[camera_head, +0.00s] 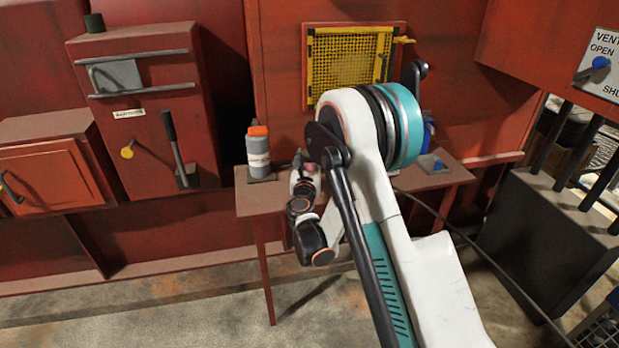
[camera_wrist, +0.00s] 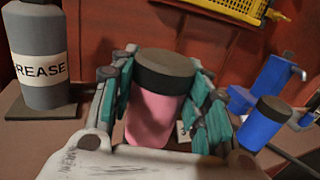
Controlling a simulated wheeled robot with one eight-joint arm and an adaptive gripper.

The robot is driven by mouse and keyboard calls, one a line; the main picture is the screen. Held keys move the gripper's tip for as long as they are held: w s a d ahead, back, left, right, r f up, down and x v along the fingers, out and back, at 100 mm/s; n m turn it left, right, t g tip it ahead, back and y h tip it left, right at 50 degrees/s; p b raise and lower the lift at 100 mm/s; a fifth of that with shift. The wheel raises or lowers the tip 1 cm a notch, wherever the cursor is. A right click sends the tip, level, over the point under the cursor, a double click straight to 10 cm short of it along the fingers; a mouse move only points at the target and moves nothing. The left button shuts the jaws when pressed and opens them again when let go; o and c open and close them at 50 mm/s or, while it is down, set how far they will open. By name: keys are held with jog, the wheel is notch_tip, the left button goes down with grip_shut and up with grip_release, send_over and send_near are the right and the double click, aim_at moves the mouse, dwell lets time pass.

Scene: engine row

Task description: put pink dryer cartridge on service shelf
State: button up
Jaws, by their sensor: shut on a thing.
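The pink dryer cartridge (camera_wrist: 153,118), a pink cylinder with a dark cap, stands roughly upright between the teal pads of my gripper (camera_wrist: 162,80) in the wrist view. My gripper is shut on it. In the head view my gripper (camera_head: 304,172) is over the brown service shelf (camera_head: 258,203), and my arm hides most of the shelf's middle. The shelf's top also shows in the wrist view (camera_wrist: 28,142). The cartridge's bottom is hidden, so I cannot tell whether it touches the shelf.
A grey grease bottle (camera_wrist: 38,62) with an orange top in the head view (camera_head: 258,150) stands on the shelf's left. Blue items (camera_wrist: 264,122) are on the right. A yellow grille (camera_head: 348,58) is on the red wall behind. A dark block (camera_head: 545,235) stands right of the shelf.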

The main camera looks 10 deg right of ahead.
jog(key=shift+f+b, duration=0.8)
jog(key=shift+f, duration=1.55)
jog(key=shift+f, duration=0.15)
jog(key=o, duration=1.3)
jog(key=shift+r, duration=0.2)
